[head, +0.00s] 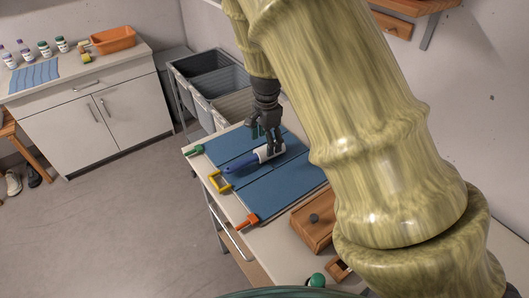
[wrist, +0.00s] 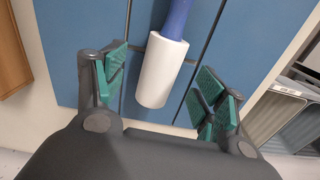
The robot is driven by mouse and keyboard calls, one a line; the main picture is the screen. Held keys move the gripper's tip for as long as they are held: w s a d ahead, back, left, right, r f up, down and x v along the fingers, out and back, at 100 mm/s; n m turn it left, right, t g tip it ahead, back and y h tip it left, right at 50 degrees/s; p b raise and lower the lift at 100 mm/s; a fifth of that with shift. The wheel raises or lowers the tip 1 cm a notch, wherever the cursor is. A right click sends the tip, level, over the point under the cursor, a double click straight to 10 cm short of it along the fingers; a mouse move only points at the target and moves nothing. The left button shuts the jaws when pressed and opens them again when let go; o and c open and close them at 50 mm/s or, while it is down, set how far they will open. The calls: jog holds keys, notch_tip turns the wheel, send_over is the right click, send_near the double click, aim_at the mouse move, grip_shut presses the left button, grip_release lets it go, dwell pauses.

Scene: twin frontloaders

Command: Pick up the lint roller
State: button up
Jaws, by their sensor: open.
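The lint roller has a blue handle (head: 240,163) and a white roll (head: 266,152). It lies on a blue panelled mat (head: 292,176) on the table. In the wrist view the white roll (wrist: 162,70) is between my open fingers, with the blue handle (wrist: 178,18) reaching up out of the frame. My gripper (head: 270,148) is open over the roll end of the lint roller. In the wrist view my gripper (wrist: 160,92) has one green-padded finger on each side of the roll, with a gap on both sides. I cannot tell its exact height above the mat.
A yellow-handled item (head: 219,182), a green clip (head: 194,151) and an orange clip (head: 247,222) sit along the table's left edge. A wooden box (head: 313,224) stands at the right. Grey bins (head: 207,80) stand behind the table. Open floor lies left.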

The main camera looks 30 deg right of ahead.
aim_at(265, 147)
jog(key=shift+w+a+f+p, duration=0.1)
jog(key=shift+f+p, duration=0.5)
jog(key=shift+f, duration=0.7)
jog(key=shift+w+a+f+p, duration=0.1)
jog(key=shift+f+p, duration=0.45)
jog(key=shift+f, duration=0.75)
jog(key=shift+c, duration=0.5)
jog(key=c, duration=1.1)
jog(key=shift+r, duration=0.2)
jog(key=shift+r+b, duration=0.2)
jog(key=shift+b, duration=0.15)
jog(key=r, duration=0.1)
jog(key=r+b, duration=0.1)
jog(key=shift+s+a+r+b, duration=0.15)
jog(key=shift+s+r+b, duration=0.05)
jog(key=shift+r+b, duration=0.1)
jog(key=s+a+b, duration=0.1)
jog(key=s+a, duration=0.2)
jog(key=s, duration=0.1)
jog(key=s+a+r+b, duration=0.1)
jog(key=s+a, duration=0.2)
jog(key=a, duration=0.1)
jog(key=s+a+b, duration=0.2)
jog(key=s+a, duration=0.1)
jog(key=s, duration=0.1)
jog(key=shift+s+a+r, duration=0.15)
jog(key=shift+s+r, duration=0.2)
